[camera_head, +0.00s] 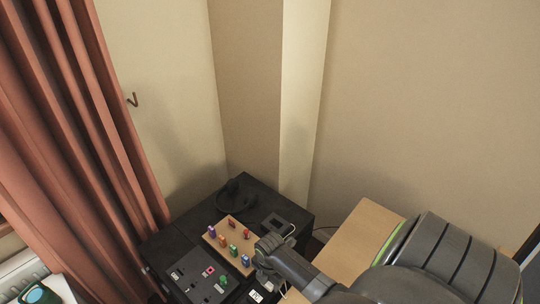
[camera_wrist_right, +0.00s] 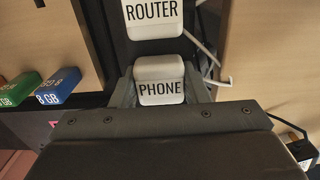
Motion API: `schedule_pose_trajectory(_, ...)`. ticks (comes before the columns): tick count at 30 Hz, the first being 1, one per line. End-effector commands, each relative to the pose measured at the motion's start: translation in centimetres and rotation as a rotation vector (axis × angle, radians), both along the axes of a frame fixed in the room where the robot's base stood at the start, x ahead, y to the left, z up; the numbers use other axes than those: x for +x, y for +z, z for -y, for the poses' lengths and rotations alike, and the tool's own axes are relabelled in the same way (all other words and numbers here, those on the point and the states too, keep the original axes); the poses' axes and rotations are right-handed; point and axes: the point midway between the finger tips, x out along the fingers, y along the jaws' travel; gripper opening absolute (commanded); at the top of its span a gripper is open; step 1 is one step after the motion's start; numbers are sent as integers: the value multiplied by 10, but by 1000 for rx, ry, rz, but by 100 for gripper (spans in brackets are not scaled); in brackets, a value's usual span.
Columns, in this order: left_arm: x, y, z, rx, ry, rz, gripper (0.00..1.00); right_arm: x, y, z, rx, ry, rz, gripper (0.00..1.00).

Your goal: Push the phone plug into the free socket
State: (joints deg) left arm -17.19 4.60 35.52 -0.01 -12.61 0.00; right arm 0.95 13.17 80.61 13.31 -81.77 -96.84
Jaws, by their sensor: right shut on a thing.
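The white phone plug (camera_wrist_right: 160,89), labelled PHONE, sits between the fingers of my right gripper (camera_wrist_right: 160,94) in the right wrist view. The gripper is shut on it. A white plug labelled ROUTER (camera_wrist_right: 152,14) is just beyond it, apart from it. In the head view my right gripper (camera_head: 263,272) is over the front right of the black cabinet top, right of a dark socket panel (camera_head: 186,270). The panel shows a pink-marked spot and a green piece; I cannot tell which socket is free. My left gripper is not in view.
A wooden board (camera_head: 222,244) with several coloured USB sticks lies behind the panel, close to my right gripper. A black headset (camera_head: 236,189) lies at the back of the black cabinet (camera_head: 177,238). A wooden surface (camera_head: 358,240) is at right. Red curtains (camera_head: 85,120) hang left.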

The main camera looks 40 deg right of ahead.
Motion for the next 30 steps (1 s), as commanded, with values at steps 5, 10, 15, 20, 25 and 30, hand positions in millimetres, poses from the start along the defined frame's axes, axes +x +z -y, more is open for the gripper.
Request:
schedule_pose_trajectory(5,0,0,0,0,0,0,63,0,0,0,0,0,0,48)
schedule_pose_trajectory(10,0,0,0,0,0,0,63,0,0,0,0,0,0,67)
schedule_pose_trajectory(15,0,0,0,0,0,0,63,0,0,0,0,0,0,67)
schedule_pose_trajectory(20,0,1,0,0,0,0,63,0,4,0,0,0,1,67)
schedule_pose_trajectory(25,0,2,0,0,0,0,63,1,23,0,-1,1,3,67)
schedule_pose_trajectory(30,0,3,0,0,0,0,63,1,55,1,-2,1,4,67)
